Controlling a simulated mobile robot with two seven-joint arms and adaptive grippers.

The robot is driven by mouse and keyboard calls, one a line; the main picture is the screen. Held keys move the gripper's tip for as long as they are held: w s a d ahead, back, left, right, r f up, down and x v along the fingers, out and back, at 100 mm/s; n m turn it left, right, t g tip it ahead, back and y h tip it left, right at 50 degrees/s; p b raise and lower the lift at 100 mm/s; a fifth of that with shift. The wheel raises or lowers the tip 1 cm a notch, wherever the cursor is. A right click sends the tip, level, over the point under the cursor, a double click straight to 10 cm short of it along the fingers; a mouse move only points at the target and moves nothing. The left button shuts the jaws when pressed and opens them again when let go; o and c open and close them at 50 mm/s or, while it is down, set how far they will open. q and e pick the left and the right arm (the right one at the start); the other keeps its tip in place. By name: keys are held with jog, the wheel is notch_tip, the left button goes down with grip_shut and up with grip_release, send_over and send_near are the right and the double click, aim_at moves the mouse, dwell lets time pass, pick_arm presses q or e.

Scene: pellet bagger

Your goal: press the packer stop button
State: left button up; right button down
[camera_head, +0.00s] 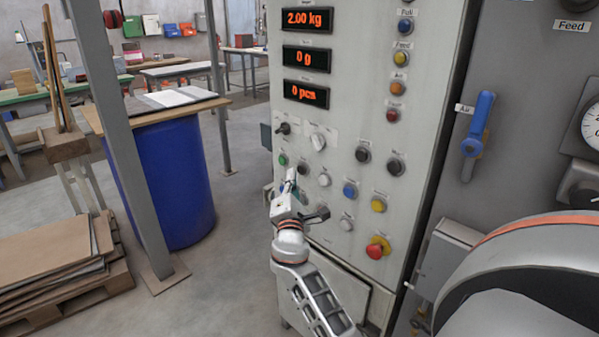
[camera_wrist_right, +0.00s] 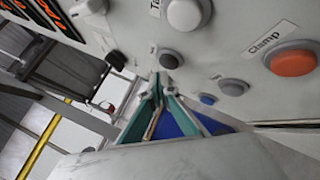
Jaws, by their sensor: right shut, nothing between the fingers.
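The control panel (camera_head: 335,140) fills the middle of the head view, with several buttons in rows. I cannot read which label marks the packer stop button. My right gripper (camera_head: 291,180) is shut and empty, close to the panel's lower left buttons. A green button (camera_head: 283,159) and a dark button (camera_head: 303,166) show just above it. In the right wrist view, the shut fingertips (camera_wrist_right: 158,88) are just short of a dark grey button (camera_wrist_right: 170,59). I cannot tell whether they touch it. My left gripper is not in view.
A red mushroom button (camera_head: 378,248), a blue button (camera_head: 350,189) and a yellow button (camera_head: 378,205) are right of the gripper. An orange button (camera_wrist_right: 292,62) labelled Clamp shows in the wrist view. A blue drum (camera_head: 165,180) and grey post (camera_head: 130,150) stand left.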

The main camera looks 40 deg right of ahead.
jog(key=shift+a, duration=0.1)
jog(key=a, duration=0.4)
jog(key=a+b, duration=0.1)
jog(key=shift+s+a, duration=0.3)
jog(key=shift+a, duration=0.1)
dwell(1.1)
